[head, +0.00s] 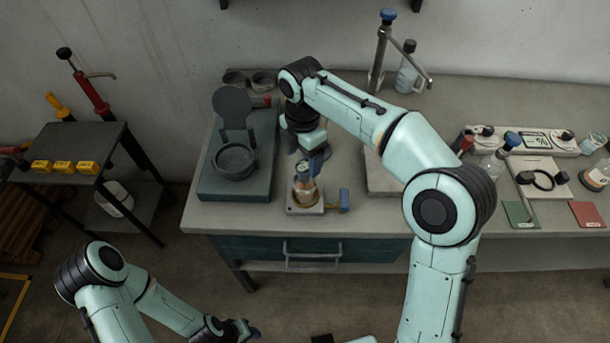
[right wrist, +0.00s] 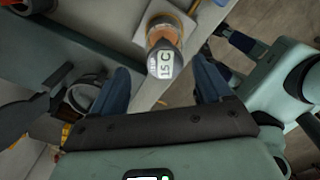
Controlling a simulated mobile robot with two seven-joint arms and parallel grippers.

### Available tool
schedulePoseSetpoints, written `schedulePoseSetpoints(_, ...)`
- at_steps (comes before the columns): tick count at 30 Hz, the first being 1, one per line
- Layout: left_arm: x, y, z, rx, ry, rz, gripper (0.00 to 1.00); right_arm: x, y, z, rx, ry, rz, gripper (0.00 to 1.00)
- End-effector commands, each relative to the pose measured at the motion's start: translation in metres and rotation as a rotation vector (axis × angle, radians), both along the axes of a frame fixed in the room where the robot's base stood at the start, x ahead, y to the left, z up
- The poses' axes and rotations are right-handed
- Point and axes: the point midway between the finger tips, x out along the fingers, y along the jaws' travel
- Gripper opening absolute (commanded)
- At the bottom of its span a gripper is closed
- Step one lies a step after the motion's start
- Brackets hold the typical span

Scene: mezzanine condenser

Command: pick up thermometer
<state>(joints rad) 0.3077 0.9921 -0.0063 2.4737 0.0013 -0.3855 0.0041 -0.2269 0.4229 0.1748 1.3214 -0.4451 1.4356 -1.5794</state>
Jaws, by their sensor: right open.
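The thermometer (right wrist: 165,62) has a grey rounded head with a display reading 15 C. It stands in an orange-brown vessel (head: 305,192) on a small pale stand (head: 304,208) near the front of the bench. In the head view the thermometer's head (head: 301,167) shows just below my right gripper (head: 314,161). In the right wrist view my right gripper (right wrist: 162,82) is open, with one blue finger on each side of the thermometer's head and visible gaps between. The thermometer's lower part is hidden in the vessel. My left gripper (head: 238,329) is low at the front, away from the bench; its jaws are unclear.
A dark teal device with a round bowl (head: 234,161) stands left of the vessel. A blue knob (head: 344,196) sticks out at the stand's right. A pale block (head: 382,183) lies farther right. Glassware and small instruments (head: 545,142) fill the right end of the bench (head: 455,105).

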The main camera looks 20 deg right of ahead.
Motion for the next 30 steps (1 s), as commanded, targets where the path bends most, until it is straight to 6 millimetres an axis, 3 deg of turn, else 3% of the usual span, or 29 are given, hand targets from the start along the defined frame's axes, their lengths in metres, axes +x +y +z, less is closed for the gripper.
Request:
schedulePoseSetpoints(12,-0.011,0.000,-0.016,0.000,0.012,-0.001,0.43,-0.007,-0.002,-0.049,0.000,0.002,-0.001,0.78)
schedulePoseSetpoints(21,-0.011,0.000,-0.016,0.000,0.012,-0.001,0.43,-0.006,-0.002,-0.053,0.000,-0.001,-0.001,0.78)
schedulePoseSetpoints(22,-0.011,0.000,-0.016,0.000,0.012,-0.001,0.43,-0.006,-0.002,-0.053,0.000,-0.001,-0.001,0.75)
schedulePoseSetpoints(23,-0.011,0.000,-0.016,0.000,0.012,-0.001,0.43,-0.006,-0.002,-0.053,0.000,-0.001,-0.001,0.65)
schedulePoseSetpoints(27,-0.011,0.000,-0.016,0.000,0.012,-0.001,0.43,-0.006,-0.002,-0.053,0.000,-0.001,0.000,0.19)
schedulePoseSetpoints(30,-0.011,0.000,-0.016,0.000,0.012,-0.001,0.43,-0.006,-0.002,-0.053,0.001,-0.002,0.000,0.09)
